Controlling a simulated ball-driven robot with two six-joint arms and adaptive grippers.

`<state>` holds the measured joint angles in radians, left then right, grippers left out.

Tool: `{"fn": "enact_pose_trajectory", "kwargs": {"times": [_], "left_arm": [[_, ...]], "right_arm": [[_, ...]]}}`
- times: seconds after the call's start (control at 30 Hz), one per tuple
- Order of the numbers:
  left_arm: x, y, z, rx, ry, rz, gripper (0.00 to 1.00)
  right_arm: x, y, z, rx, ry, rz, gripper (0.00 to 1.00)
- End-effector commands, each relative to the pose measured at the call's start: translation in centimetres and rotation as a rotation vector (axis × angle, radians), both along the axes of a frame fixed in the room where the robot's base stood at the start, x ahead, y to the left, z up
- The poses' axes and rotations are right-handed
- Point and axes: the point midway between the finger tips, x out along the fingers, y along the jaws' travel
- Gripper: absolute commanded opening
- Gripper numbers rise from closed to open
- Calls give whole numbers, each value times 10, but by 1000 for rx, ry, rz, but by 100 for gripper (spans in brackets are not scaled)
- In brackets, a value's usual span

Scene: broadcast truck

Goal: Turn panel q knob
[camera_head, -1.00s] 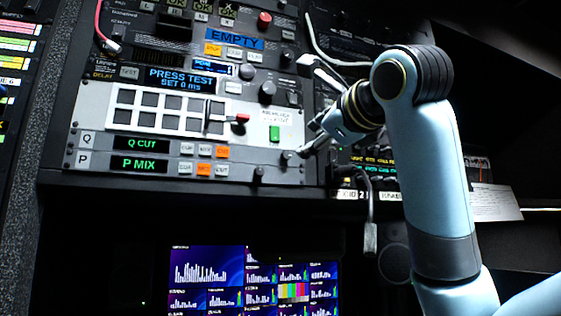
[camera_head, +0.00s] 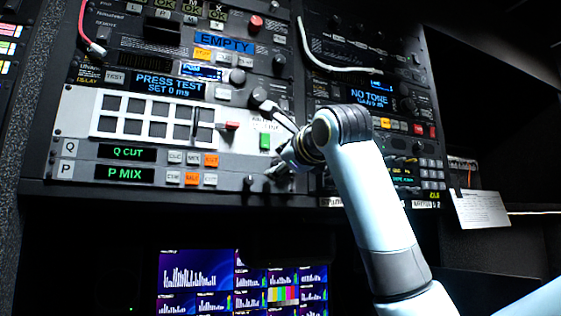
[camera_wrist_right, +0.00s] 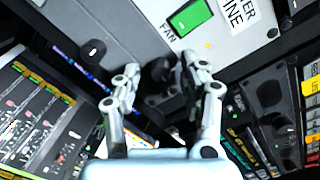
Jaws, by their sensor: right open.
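The dark knob (camera_wrist_right: 161,71) shows between the fingertips of my right gripper (camera_wrist_right: 160,66) in the right wrist view. The fingers are open, one on each side of it; I cannot tell whether they touch it. In the head view my right gripper (camera_head: 276,168) is at the right end of the Q row and largely hides the knob there. My left gripper is not in view.
Another dark knob (camera_wrist_right: 92,52) stands close by on the left in the wrist view. A green button (camera_head: 265,141) and a red-tipped lever (camera_head: 230,126) sit just above. A white cable (camera_head: 325,62) hangs at upper right. Monitors (camera_head: 195,282) glow below the rack.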

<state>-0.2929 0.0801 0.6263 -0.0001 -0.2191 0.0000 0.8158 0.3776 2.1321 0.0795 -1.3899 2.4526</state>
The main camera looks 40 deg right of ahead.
Motion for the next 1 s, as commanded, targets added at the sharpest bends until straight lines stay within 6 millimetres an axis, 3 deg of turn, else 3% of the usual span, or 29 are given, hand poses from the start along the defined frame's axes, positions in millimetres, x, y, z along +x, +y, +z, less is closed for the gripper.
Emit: {"fn": "enact_pose_trajectory", "kwargs": {"times": [0.07,0.4,0.77,1.0], "left_arm": [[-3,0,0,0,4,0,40],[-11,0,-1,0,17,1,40],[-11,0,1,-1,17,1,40],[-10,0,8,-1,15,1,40]], "right_arm": [[0,0,0,0,0,0,43],[0,0,0,0,0,0,0],[0,0,1,-28,7,0,0],[0,0,1,-149,37,0,0]]}}
